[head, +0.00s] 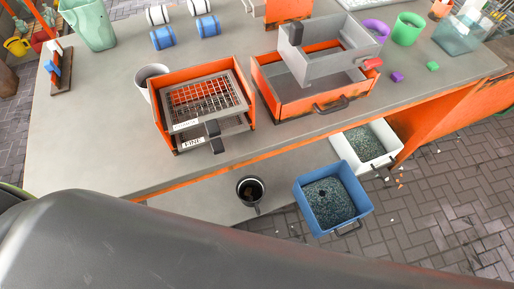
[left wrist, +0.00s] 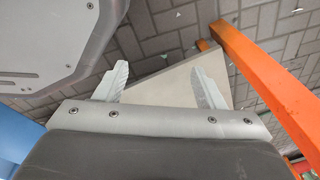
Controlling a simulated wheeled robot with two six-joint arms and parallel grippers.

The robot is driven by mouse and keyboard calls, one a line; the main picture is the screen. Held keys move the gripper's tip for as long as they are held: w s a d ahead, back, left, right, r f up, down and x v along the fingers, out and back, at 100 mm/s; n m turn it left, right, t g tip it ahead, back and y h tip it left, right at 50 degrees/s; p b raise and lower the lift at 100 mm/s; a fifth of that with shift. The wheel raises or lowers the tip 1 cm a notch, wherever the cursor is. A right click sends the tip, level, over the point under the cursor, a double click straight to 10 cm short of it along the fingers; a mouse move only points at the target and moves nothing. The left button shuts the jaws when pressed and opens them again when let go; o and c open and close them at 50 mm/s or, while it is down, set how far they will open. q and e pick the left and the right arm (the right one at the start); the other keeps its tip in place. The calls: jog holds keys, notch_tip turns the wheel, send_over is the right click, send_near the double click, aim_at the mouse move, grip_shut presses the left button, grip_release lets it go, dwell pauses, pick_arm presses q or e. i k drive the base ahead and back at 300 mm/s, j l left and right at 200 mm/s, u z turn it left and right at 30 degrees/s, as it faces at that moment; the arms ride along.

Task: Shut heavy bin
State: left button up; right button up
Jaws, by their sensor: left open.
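A blue bin (head: 331,199) full of dark granules sits below the table's front edge in the head view, with a handle at its front. A white bin (head: 392,158) of similar granules is beside it. On the table, an orange box (head: 297,103) with a dark handle has a grey open tray (head: 325,62) over it. I cannot tell which is the heavy bin. My left gripper (left wrist: 160,85) shows in the left wrist view, open and empty above a pale surface. My right gripper is not in view.
An orange sieve box (head: 240,87) with mesh trays, one labelled FINE, stands on the grey table (head: 100,148). A dark mug (head: 250,189) is on a lower surface. An orange beam (left wrist: 262,85) runs close to the right of my left gripper.

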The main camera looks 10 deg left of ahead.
aim_at(345, 202)
jog(key=k+l, duration=0.2)
jog(key=k, duration=0.3)
jog(key=k+l, duration=0.2)
jog(key=k, duration=0.3)
jog(key=k+l, duration=0.2)
jog(key=k, duration=0.35)
